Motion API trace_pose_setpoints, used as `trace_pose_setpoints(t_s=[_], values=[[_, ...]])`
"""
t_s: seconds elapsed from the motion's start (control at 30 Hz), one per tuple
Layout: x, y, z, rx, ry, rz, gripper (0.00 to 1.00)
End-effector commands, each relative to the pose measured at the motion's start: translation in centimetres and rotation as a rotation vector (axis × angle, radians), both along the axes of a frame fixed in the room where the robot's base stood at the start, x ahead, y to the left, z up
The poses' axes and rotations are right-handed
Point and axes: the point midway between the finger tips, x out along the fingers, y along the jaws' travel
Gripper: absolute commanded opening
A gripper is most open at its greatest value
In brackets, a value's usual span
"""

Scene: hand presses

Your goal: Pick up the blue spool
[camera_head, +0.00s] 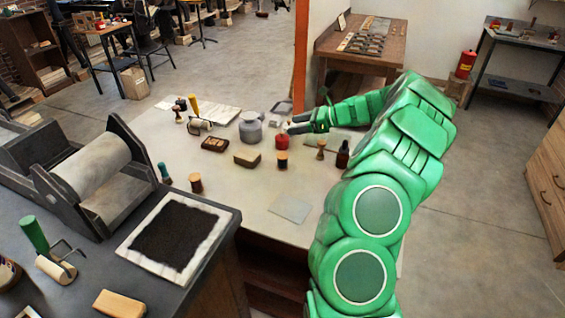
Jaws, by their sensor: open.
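I cannot pick out a clearly blue spool in the head view. The nearest in colour is a small upright teal piece (164,172) at the left edge of the light table, too small to name surely. My gripper (290,127) is at the end of my green arm, over the back right of the table, pointing left. It is open, and I see nothing held in it. A red round container (282,142) stands just below and left of its fingertips; I cannot tell whether they touch. A grey-blue pot (251,128) stands further left.
The light table (230,205) also holds a dark-topped wooden block (247,159), a brown block (215,144), a dark bottle (343,154) and stamp-like pieces (196,183). A dark press bench (205,276) with a roller (92,170) fills the left front. My arm hides the table's right side.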

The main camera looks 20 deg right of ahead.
Motion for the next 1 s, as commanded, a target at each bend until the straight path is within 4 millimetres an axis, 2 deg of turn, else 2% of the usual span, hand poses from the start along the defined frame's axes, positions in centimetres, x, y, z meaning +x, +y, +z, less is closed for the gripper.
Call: trace_pose_setpoints(t_s=[0.03,0.2,0.4,0.6,1.0], values=[[0.0,0.1,-1.8,0.003,0.006,0.001,0.7],[0.0,0.0,-7.7,0.002,0.006,-0.004,0.7],[0.0,0.0,-12.9,-0.001,0.004,-0.002,0.7],[0.1,-0.1,-14.8,-0.003,-0.002,-0.002,0.7],[1.6,2.0,-16.1,-0.002,-0.001,-0.001,0.7]])
